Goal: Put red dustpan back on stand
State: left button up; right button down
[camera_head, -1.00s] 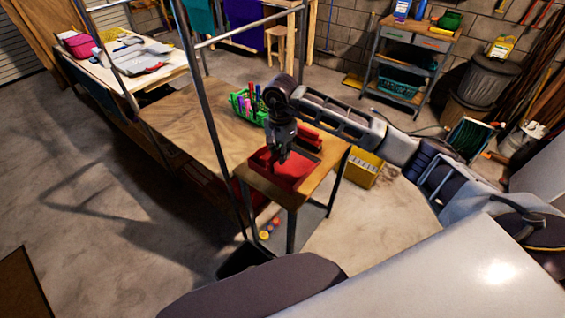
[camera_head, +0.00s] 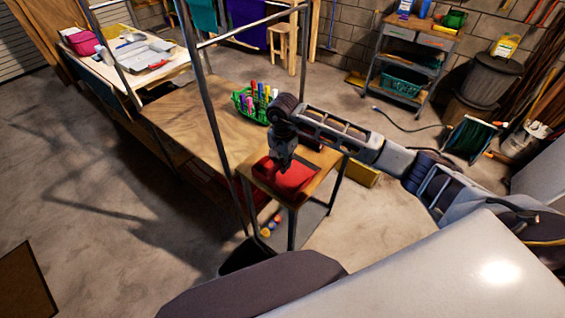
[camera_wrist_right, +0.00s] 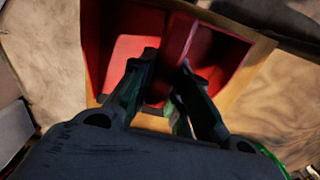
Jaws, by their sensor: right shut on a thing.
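The red dustpan (camera_head: 287,178) lies on the small wooden stand (camera_head: 312,188) at the near end of the workbench. My right gripper (camera_head: 283,163) points down over the dustpan and is shut on it. In the right wrist view, the fingertips (camera_wrist_right: 168,85) meet at a red ridge, which looks like the handle, between the red walls of the dustpan (camera_wrist_right: 130,55). The exact contact is dark and partly hidden by the fingers. The wooden edge of the stand (camera_wrist_right: 240,75) shows beside the dustpan. My left gripper is not in view.
A green basket of markers (camera_head: 248,105) stands on the workbench (camera_head: 195,110) just behind my right gripper. A metal frame post (camera_head: 212,110) rises left of the stand. A yellow box (camera_head: 363,175) sits on the floor to the right. The bench's left part is clear.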

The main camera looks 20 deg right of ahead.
jog(key=shift+f, duration=0.15)
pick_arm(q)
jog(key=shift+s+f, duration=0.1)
pick_arm(e)
jog(key=shift+f, duration=0.1)
jog(key=c, duration=1.3)
grip_release()
jog(key=shift+c, duration=0.2)
jog(key=shift+r, duration=0.65)
notch_tip(320, 180, up, 9)
jog(key=shift+r+b, duration=0.1)
jog(key=shift+b, duration=0.7)
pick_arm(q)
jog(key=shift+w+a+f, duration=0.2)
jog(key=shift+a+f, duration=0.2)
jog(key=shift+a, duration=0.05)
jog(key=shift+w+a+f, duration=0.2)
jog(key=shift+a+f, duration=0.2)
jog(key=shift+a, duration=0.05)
pick_arm(e)
jog(key=shift+r, duration=0.85)
